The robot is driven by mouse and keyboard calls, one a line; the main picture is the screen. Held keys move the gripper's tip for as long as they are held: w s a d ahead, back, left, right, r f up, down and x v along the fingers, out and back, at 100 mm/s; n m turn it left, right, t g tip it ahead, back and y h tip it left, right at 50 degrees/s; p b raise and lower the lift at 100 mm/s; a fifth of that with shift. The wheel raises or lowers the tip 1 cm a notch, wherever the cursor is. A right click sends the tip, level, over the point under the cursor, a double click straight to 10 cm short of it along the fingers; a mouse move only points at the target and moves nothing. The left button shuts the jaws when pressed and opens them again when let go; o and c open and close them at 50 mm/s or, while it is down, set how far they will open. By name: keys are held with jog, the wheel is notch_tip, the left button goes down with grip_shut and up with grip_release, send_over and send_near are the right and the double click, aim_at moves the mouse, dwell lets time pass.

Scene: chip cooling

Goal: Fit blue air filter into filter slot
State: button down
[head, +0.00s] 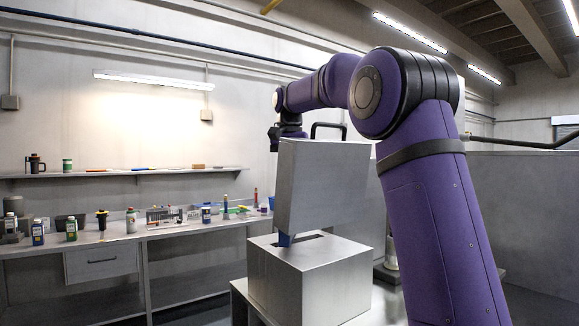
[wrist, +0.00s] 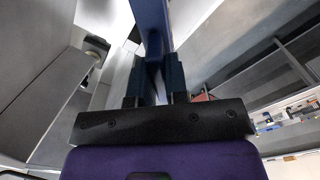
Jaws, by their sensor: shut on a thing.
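The blue air filter (wrist: 152,30) runs up between my fingers in the wrist view. In the head view only a small blue corner of it (head: 285,240) shows, below the lid's lower left edge and at the dark filter slot (head: 314,238) in the box top. I cannot tell how deep it sits in the slot. My gripper (wrist: 157,85) is shut on the filter. In the head view the raised lid hides the gripper's fingers and most of the filter.
The grey metal box (head: 310,282) stands on a table. Its raised grey lid (head: 322,190) has a black handle (head: 328,126) and stands close to my arm. A workbench (head: 140,238) with bottles and tools is at the left, under a shelf (head: 120,172).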

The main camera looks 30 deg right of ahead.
jog(key=shift+f, duration=0.2)
jog(key=c, duration=1.1)
grip_release()
jog(key=shift+r, duration=4.4)
